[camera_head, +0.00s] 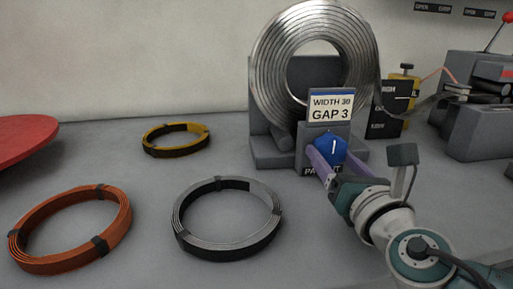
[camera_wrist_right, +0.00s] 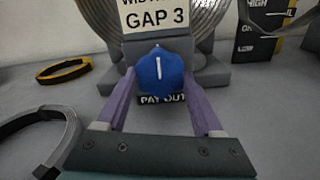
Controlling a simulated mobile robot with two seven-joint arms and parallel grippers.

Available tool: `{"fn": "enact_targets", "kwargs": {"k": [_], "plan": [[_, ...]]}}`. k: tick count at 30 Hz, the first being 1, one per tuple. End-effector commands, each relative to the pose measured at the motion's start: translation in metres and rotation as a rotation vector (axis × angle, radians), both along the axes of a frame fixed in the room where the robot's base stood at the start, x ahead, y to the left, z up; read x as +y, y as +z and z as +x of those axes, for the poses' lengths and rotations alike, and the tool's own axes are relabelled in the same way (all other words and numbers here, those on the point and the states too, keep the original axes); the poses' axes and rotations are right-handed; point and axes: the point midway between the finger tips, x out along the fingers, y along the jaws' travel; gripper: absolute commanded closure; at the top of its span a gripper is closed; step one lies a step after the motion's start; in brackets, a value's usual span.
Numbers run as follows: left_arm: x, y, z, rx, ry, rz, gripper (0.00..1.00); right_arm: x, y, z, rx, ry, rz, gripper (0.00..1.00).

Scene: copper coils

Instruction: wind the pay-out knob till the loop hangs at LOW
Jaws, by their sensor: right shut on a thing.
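The blue pay-out knob (camera_head: 327,150) sits on the front of the grey coil stand (camera_head: 272,150), with a white line on it. It also shows in the right wrist view (camera_wrist_right: 160,70), its line near upright. My right gripper (camera_head: 335,163) has its purple fingers shut on the knob, one on each side. A large silver coil (camera_head: 276,60) stands upright in the stand. Its strip hangs at the right, near the black level board (camera_head: 388,110); in the right wrist view the board (camera_wrist_right: 262,30) shows HIGH and LOW marks. My left gripper is not in view.
A sign (camera_head: 331,105) above the knob reads WIDTH 30, GAP 3. Orange (camera_head: 70,262), silver-black (camera_head: 228,248) and yellow (camera_head: 178,150) coils lie on the table. A grey machine (camera_head: 480,130) with a red-knobbed lever stands right. A red disc (camera_head: 22,138) is at left.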

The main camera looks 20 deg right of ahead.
Motion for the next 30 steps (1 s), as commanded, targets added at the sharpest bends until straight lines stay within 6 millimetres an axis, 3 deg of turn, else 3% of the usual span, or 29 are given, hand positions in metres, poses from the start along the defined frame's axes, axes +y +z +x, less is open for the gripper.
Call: {"fn": "enact_targets", "kwargs": {"k": [1,10,20,30], "plan": [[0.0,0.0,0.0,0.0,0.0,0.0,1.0,0.0,0.0,0.0,0.0,0.0,0.0,0.54],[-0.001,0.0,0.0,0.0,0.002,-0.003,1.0,0.0,0.0,0.0,0.0,0.0,0.0,0.87],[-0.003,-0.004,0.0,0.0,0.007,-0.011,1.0,0.0,-0.001,0.0,-0.012,0.0,0.049,0.87],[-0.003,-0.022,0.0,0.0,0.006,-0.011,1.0,0.001,-0.003,0.0,-0.069,0.001,0.282,0.87]]}}
